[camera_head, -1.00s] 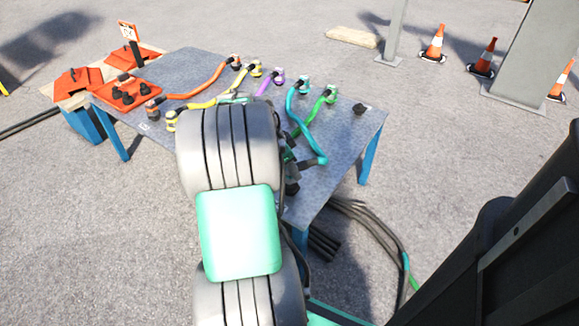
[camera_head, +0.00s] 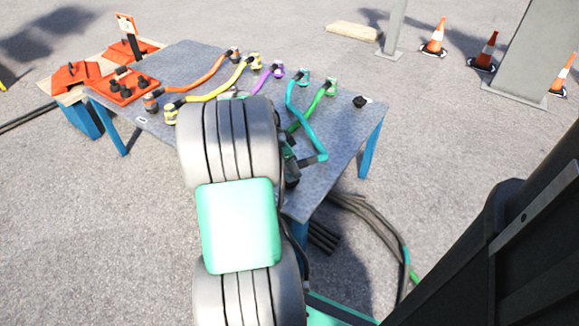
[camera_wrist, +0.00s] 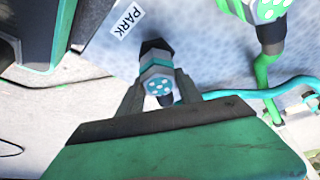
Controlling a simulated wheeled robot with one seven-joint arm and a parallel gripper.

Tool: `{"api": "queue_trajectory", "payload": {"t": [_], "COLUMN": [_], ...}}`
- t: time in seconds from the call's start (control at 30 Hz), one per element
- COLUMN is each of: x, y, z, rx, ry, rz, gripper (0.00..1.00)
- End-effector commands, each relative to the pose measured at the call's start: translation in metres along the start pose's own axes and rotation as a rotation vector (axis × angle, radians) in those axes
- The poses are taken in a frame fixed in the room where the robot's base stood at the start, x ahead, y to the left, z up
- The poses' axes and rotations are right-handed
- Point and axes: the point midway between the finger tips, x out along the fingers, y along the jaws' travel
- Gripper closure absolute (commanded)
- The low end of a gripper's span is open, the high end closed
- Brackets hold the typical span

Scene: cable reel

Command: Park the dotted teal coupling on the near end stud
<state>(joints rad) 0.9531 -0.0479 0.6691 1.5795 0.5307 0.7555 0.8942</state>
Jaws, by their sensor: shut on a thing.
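In the wrist view the teal coupling (camera_wrist: 158,84) has a white-dotted end face and a teal band. My gripper (camera_wrist: 160,97) is shut on it, one finger on each side. A black hexagonal piece (camera_wrist: 156,46) shows just beyond the coupling; I cannot tell whether it is the near end stud or the coupling's own nose. A white PARK label (camera_wrist: 127,19) lies on the table beside it. In the head view the teal cable (camera_head: 301,117) runs from the far row and bends back towards my gripper (camera_head: 292,165), which my arm largely hides.
A dotted green coupling (camera_wrist: 266,9) with its green cable stands close to the right in the wrist view. Orange (camera_head: 205,79), yellow (camera_head: 215,91) and purple (camera_head: 264,78) cables cross the table (camera_head: 345,135). Another black stud (camera_head: 360,101) stands at the far right corner.

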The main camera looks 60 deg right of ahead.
Motion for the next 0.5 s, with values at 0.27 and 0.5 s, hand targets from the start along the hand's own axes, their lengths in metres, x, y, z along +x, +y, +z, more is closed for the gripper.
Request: {"api": "queue_trajectory", "payload": {"t": [0.27, 0.5], "x": [0.0056, 0.0063], "y": [-0.0003, -0.0002], "z": [0.0021, 0.0024], "rx": [0.001, 0.001], "ry": [0.001, 0.000], "rz": [-0.001, -0.001], "gripper": [1.00, 0.46]}}
